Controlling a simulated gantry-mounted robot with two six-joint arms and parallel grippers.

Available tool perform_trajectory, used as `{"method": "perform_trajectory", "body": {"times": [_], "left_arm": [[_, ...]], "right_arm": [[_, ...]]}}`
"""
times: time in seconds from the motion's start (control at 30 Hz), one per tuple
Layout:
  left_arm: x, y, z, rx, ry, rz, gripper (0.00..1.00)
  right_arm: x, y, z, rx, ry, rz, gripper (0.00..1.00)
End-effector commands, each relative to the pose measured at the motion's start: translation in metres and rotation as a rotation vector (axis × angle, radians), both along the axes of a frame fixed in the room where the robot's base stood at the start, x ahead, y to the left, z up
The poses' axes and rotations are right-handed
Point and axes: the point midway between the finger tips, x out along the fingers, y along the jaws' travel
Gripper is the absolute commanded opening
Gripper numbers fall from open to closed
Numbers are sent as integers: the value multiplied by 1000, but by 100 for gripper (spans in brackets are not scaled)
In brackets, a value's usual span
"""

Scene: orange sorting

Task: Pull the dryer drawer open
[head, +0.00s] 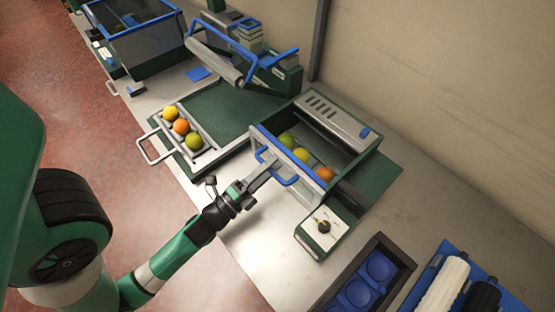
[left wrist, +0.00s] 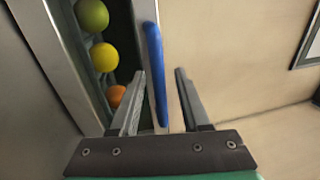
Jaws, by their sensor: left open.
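The dryer (head: 335,122) is a green and grey unit with a slotted top. Its drawer front has a blue top edge (head: 282,152) and a blue bar handle (head: 284,180). Green, yellow and orange fruit (head: 301,155) show behind the front; they also show in the left wrist view (left wrist: 104,57). My left gripper (head: 269,166) is open at the handle. In the left wrist view the blue bar (left wrist: 153,60) lies between the spread fingers (left wrist: 160,85), nearer the left one. Whether a finger touches it I cannot tell. My right gripper is out of view.
A tray with a wire handle (head: 153,150) holds three fruits at the left. A small box with a black knob (head: 323,227) stands right of the handle. A dark crate with blue cups (head: 362,285) is at the front. Bare bench (head: 262,235) lies between.

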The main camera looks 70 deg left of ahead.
Motion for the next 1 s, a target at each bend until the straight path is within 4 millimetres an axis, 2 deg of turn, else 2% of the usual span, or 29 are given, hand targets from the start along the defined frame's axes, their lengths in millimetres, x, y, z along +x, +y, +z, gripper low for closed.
{"method": "perform_trajectory", "body": {"times": [0.2,0.4,0.47,1.0], "left_arm": [[0,0,-1,0,1,0,45],[0,0,-1,0,1,0,9],[0,0,-1,0,0,0,0],[0,0,0,0,0,0,0]], "right_arm": [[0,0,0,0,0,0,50],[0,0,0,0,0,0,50],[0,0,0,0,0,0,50],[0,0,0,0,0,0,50]]}}
